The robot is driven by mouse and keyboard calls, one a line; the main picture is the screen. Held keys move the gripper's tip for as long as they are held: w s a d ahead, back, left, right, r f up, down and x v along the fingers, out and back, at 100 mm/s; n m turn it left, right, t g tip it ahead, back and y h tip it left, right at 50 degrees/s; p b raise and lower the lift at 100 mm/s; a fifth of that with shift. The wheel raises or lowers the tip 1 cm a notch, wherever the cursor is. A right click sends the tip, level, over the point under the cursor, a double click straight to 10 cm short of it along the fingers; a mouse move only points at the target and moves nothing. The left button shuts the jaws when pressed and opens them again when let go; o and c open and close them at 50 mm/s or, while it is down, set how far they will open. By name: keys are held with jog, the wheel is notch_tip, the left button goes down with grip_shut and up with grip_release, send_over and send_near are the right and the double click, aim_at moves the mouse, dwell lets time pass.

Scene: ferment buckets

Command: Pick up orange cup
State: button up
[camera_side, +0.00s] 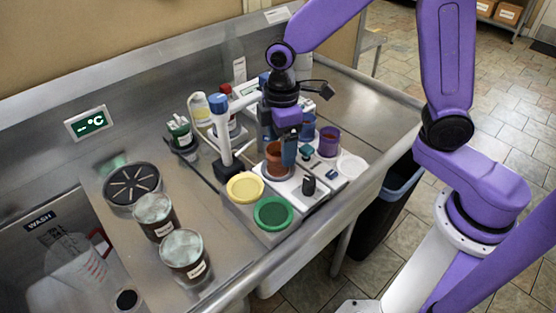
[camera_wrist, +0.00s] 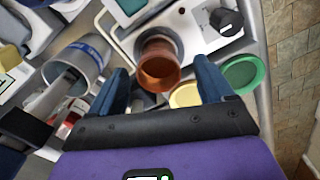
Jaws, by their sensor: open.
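The orange cup (camera_side: 274,161) is a translucent orange-brown cup standing upright on a white lab device with a dark knob. In the wrist view the cup (camera_wrist: 159,67) lies between and beyond the finger tips, its open mouth facing the camera. My gripper (camera_side: 277,142) points down over the cup, with its blue fingers apart. One finger covers part of the cup's right side in the side view. In the wrist view my gripper (camera_wrist: 160,78) has one finger on each side of the cup, with visible gaps. Whether the fingers reach below the cup's rim is hard to tell.
A blue-topped stand (camera_side: 222,132) is close left of my gripper. A yellow lid (camera_side: 245,187) and a green lid (camera_side: 273,213) lie in front. A purple cup (camera_side: 329,141) and a blue cup (camera_side: 307,127) stand right. Two dark jars with labels (camera_side: 185,255) stand on the drainboard.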

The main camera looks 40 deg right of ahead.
aim_at(278, 153)
jog(key=shift+w+a+f, duration=0.15)
jog(key=shift+f, duration=0.85)
jog(key=shift+w+a+f, duration=0.1)
jog(key=shift+f, duration=0.85)
jog(key=c, duration=1.2)
jog(key=shift+r, duration=0.15)
